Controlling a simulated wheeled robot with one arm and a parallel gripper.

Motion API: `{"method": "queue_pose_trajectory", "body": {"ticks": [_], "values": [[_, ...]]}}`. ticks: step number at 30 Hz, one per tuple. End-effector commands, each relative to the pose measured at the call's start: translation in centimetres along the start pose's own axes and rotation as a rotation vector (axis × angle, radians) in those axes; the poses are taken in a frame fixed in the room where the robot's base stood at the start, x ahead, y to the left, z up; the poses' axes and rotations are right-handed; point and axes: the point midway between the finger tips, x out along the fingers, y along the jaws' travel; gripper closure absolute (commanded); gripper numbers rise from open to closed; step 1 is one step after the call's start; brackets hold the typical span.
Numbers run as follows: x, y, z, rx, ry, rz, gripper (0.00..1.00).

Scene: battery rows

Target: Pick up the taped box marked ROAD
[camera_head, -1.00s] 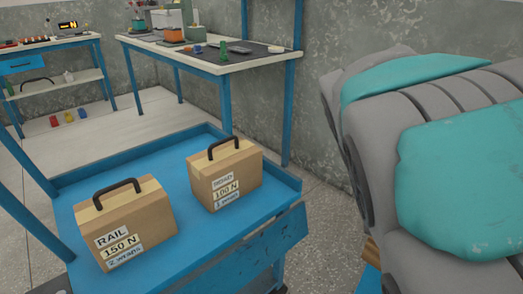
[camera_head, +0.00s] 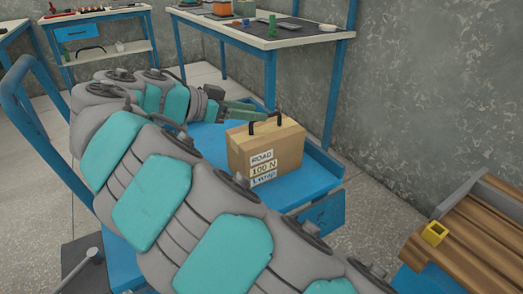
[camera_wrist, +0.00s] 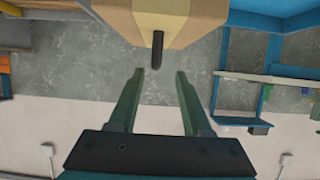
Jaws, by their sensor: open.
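The taped cardboard box marked ROAD (camera_head: 280,150) stands upright on the blue cart, with labels reading ROAD and 100 N and a black handle (camera_head: 265,122) on top. In the wrist view the box (camera_wrist: 180,12) is at the top edge, its handle (camera_wrist: 157,50) pointing down toward the gap between the fingertips. My gripper (camera_head: 262,111) reaches in from the left beside the handle, at about its height. In the wrist view its green fingers (camera_wrist: 159,72) are apart with nothing held between them. I cannot tell whether they touch the handle.
The cart's blue top (camera_head: 315,182) has a raised rim. My arm covers its left part, and the box marked RAIL is out of sight. A workbench (camera_head: 290,38) stands behind, close to the wall.

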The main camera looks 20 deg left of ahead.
Motion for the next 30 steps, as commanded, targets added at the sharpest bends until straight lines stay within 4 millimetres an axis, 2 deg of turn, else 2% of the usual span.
{"method": "queue_pose_trajectory", "body": {"ticks": [17, 24, 30], "values": [[3.8, 0.5, 0.1, -0.001, -0.001, 0.003, 0.51], [6.9, 0.6, 0.2, -0.001, -0.002, 0.003, 0.51], [7.3, 0.6, 0.3, 0.000, -0.002, 0.003, 0.51]]}}
